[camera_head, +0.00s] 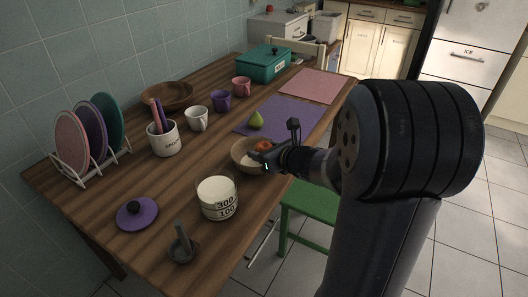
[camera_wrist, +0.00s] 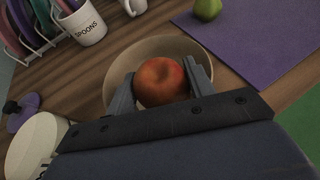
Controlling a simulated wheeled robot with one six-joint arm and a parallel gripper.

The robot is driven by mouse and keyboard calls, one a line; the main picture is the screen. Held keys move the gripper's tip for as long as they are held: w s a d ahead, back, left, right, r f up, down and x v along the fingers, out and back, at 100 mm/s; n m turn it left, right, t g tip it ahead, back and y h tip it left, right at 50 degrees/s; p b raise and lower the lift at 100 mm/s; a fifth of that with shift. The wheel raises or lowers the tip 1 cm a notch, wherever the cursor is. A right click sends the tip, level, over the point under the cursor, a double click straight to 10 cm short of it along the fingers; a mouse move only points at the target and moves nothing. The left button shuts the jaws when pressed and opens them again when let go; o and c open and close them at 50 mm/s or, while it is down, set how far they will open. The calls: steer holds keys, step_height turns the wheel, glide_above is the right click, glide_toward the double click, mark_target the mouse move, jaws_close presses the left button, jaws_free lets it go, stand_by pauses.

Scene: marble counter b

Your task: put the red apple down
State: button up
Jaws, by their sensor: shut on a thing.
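The red apple (camera_wrist: 160,82) is between the two fingers of my gripper (camera_wrist: 159,90) in the wrist view, and the fingers are shut on it. Behind and below the apple is a wooden bowl (camera_wrist: 130,62). The apple is over or inside the bowl; I cannot tell whether it touches the bottom. In the head view the apple (camera_head: 263,146) shows as a small red patch at my gripper (camera_head: 262,156), within the outline of the bowl (camera_head: 239,151). My gripper hides part of the bowl there.
A green pear (camera_head: 256,120) lies on a purple mat (camera_head: 284,113) behind the bowl. A measuring container (camera_head: 218,199), a mortar (camera_head: 182,248) and a purple lid (camera_head: 137,214) stand nearer the front. A spoon crock (camera_head: 164,139) and mugs (camera_head: 197,119) stand left. Bare wood lies between them.

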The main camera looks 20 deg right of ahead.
steer(key=shift+f+b, duration=0.65)
steer(key=shift+b, duration=0.05)
steer(key=o, duration=0.7)
steer(key=shift+o, duration=0.2)
steer(key=shift+r, duration=0.15)
steer(key=shift+r+p, duration=0.2)
steer(key=shift+p, duration=0.2)
steer(key=p+v, duration=0.3)
steer(key=v, duration=0.9)
steer(key=shift+r, duration=0.35)
